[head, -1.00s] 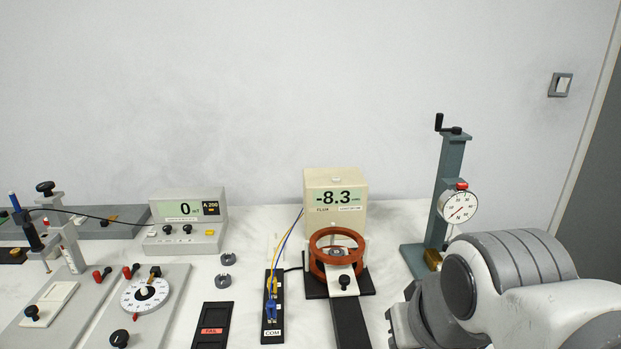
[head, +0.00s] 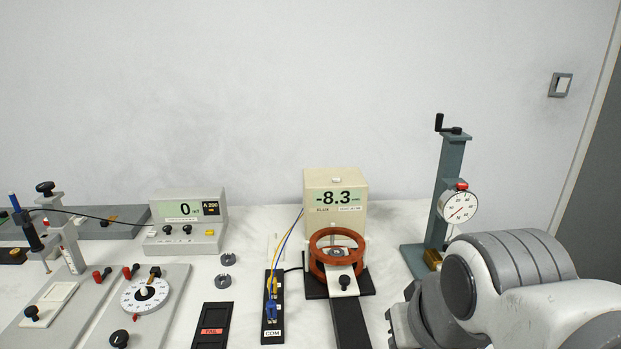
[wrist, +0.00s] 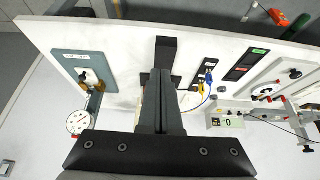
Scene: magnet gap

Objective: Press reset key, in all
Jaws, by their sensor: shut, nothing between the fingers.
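The flux meter (head: 336,205) is a cream box at the back, with a display reading -8.3. A small pale key (head: 336,180) sits on its top; I cannot read any reset marking on it. In front of the box stands a red-brown coil ring (head: 318,262) on a dark base with a long black rail (head: 350,325). My gripper (wrist: 158,75) is shut and empty in the wrist view, over the rail (wrist: 165,50). Its fingers hide the coil and most of the flux meter there. The gripper itself does not show in the head view.
A dial gauge stand (head: 450,200) rises right of the flux meter, close to my arm. A second meter (head: 187,237) reading 0 stands at left. A black terminal strip (head: 272,325) with blue and yellow leads lies left of the rail. A FAIL tray (head: 212,320) is beside it.

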